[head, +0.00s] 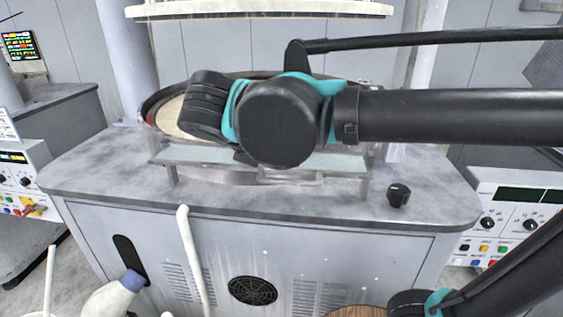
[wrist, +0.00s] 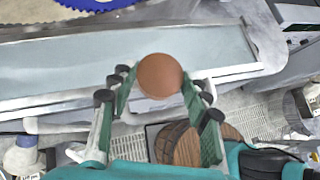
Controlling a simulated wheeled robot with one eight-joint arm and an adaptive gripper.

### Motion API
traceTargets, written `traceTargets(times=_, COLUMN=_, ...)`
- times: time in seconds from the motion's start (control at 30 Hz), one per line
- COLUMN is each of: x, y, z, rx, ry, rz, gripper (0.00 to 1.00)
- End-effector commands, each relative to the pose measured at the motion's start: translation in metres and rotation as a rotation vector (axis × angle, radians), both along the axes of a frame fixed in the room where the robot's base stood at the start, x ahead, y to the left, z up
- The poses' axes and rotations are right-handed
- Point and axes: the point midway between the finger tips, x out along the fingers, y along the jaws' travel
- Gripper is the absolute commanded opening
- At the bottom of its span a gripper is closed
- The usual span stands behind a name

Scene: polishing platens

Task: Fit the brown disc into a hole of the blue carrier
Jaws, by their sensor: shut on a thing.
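The brown disc (wrist: 160,76) is round and flat-faced. In the wrist view it sits between the fingertips of my gripper (wrist: 159,82), which is shut on it. The disc appears over the near side of a pale glassy shelf or tray. A toothed edge of the blue carrier (wrist: 92,4) shows at the top left of the wrist view, apart from the disc; its holes are mostly out of frame. In the head view my arm hides the gripper, the disc and most of the platen.
The glassy shelf (wrist: 60,70) runs along the platen's front; it also shows in the head view (head: 340,161). The round platen rim (head: 150,105) stands behind it, below a raised upper plate (head: 260,11). A black knob (head: 398,194) is on the bench right. A wooden barrel (wrist: 172,143) is below.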

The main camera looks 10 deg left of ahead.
Motion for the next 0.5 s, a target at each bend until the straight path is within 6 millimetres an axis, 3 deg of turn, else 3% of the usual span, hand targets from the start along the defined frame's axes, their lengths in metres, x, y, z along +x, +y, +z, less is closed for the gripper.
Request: traceTargets(times=0.5, x=0.045, y=0.014, z=0.0, rx=0.0, ry=0.0, rz=-0.003, gripper=0.22)
